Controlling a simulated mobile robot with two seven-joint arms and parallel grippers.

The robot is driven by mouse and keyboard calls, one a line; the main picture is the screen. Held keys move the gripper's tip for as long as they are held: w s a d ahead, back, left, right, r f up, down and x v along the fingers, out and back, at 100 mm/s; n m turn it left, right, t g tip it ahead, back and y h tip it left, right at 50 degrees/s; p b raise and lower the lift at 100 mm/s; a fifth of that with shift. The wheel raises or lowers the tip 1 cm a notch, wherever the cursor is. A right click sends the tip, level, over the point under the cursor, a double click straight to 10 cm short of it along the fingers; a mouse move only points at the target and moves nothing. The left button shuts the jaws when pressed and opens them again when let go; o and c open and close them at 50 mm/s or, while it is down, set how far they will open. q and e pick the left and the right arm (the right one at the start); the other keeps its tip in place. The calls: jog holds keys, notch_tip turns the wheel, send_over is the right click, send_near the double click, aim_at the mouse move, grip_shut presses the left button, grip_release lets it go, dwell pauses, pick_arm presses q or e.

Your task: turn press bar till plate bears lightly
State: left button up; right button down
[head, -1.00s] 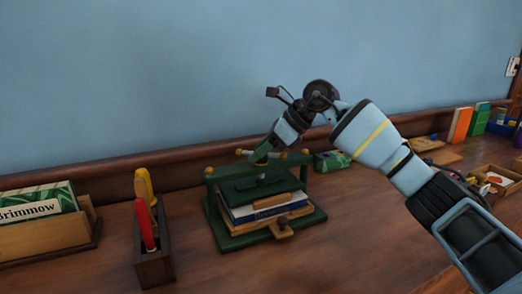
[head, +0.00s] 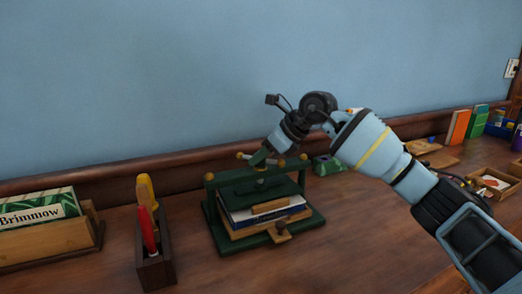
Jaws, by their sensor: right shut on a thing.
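The green book press (head: 265,239) stands on the wooden bench in the head view. Its dark green plate (head: 247,191) lies over a stack of books (head: 246,215) with a white and blue one among them. The press bar (head: 243,156) lies across the top of the screw, with brass-coloured knobs at its ends. My right gripper (head: 264,154) is at the top of the press, shut on the press bar; its fingertips are small and partly hidden. I cannot tell whether the plate touches the books. My left gripper is out of view.
A dark wooden holder (head: 156,265) with red and yellow handled tools stands left of the press. A wooden box (head: 45,240) of Brimmow packets is at far left. A green box (head: 327,166) sits behind my right arm. Upright books (head: 459,126) and trays stand at right.

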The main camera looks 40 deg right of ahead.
jog(key=m+h+p, duration=0.1)
jog(key=m+p, duration=0.1)
jog(key=m+t+h+p, duration=0.1)
jog(key=shift+r+m+h, duration=0.25)
jog(key=shift+m+h, duration=0.05)
jog(key=shift+a+m+h+p, duration=0.1)
jog(key=shift+m+h+p, duration=0.5)
jog(key=shift+m+h, duration=0.25)
jog(key=m+h+p, duration=0.1)
jog(key=m+h, duration=0.2)
jog(key=m, duration=0.1)
jog(key=shift+f+m, duration=0.1)
jog(key=shift+m, duration=0.25)
jog(key=m+g+h+p, duration=0.1)
jog(key=m+h, duration=0.1)
jog(key=m, duration=0.1)
jog(key=shift+m+h, duration=0.35)
jog(key=shift+m, duration=0.05)
jog(key=shift+m+g+h+p, duration=0.6)
jog(key=shift+m+g+h, duration=0.15)
jog(key=shift+m, duration=0.35)
jog(key=shift+m+g+h, duration=0.45)
jog(key=shift+m+g, duration=0.2)
jog(key=shift+m, duration=0.35)
jog(key=shift+f, duration=0.1)
jog(key=c, duration=1.3)
grip_release()
